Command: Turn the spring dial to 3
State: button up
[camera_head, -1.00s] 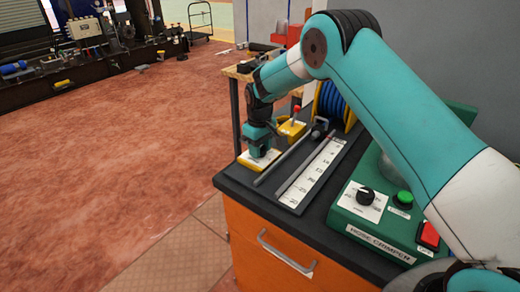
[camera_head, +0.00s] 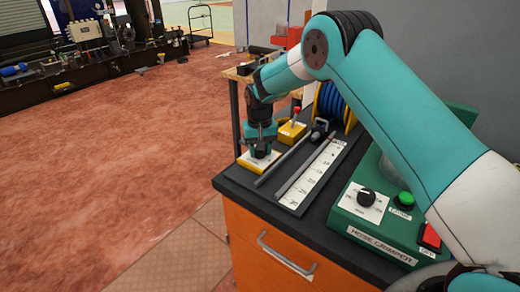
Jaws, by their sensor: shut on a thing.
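A yellow box with a white labelled face (camera_head: 259,163) lies at the near-left corner of the dark bench top. My gripper (camera_head: 260,151) points straight down over this face and is shut on the spring dial at its middle. The dial is hidden by the fingers. The numbers on the face are too small to read, so I cannot tell its setting.
A ruler plate (camera_head: 311,178) and a dark bar lie right of the box. A yellow box with a red-tipped lever (camera_head: 293,127) stands behind. The green hose crimper (camera_head: 373,214), with a black knob (camera_head: 366,197), stands at right. Open floor lies left.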

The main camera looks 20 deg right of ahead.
jog(key=shift+w+r, duration=0.1)
dwell(0.3)
jog(key=o, duration=0.9)
notch_tip(320, 180, up, 17)
jog(key=shift+r+b, duration=0.2)
jog(key=shift+b, duration=0.7)
jog(key=s+a+n+y, duration=0.1)
jog(key=s+n, duration=0.1)
jog(key=s, duration=1.1)
jog(key=s+a+r+n+y, duration=0.1)
jog(key=s+a+n, duration=0.1)
jog(key=s, duration=1.1)
jog(key=s+a+r+n+y, duration=0.1)
jog(key=s+n, duration=0.3)
jog(key=s, duration=0.9)
jog(key=shift+s+a+r+y, duration=0.2)
jog(key=shift+a+r+y, duration=0.05)
jog(key=shift+y, duration=0.35)
